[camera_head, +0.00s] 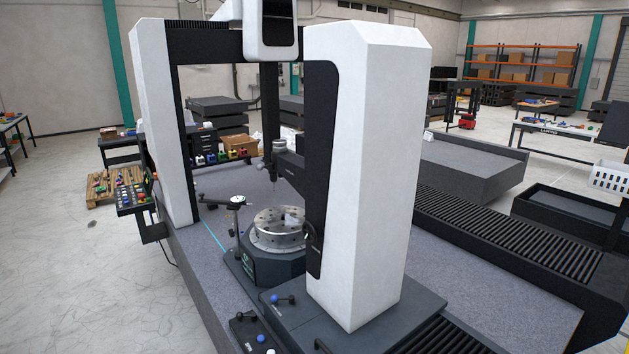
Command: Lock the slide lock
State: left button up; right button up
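A small lever with a blue ball and a dark knob (283,299) sits on the dark base at the foot of the large white column (370,180). Lower down, at the bottom edge, is a second control with blue and white knobs (262,339) on a dark panel. Small lettering beside them is too small to read, so I cannot tell which one is the slide lock or whether it is locked. Neither of my grippers is in view.
A round metal rotary table (278,230) stands on the granite bed (213,285), with a dial indicator stand (238,202) beside it. A button panel (134,195) is at the left. Black ribbed covers (500,235) run to the right.

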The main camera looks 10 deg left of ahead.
aim_at(274, 297)
jog(key=j+z, duration=0.15)
jog(key=j, duration=0.5)
jog(key=k+j+z, duration=0.15)
jog(key=j, duration=0.45)
jog(key=i+j+z, duration=0.15)
jog(key=j, duration=0.25)
jog(key=i+j+z, duration=0.1)
jog(key=j, duration=0.3)
jog(key=i+j+z, duration=0.15)
jog(key=j, duration=0.25)
jog(key=i+j+z, duration=0.15)
jog(key=j, duration=0.3)
jog(key=i+j+z, duration=0.1)
jog(key=j, duration=0.3)
jog(key=i+j+z, duration=0.15)
jog(key=i+j, duration=0.25)
jog(key=i, duration=0.1)
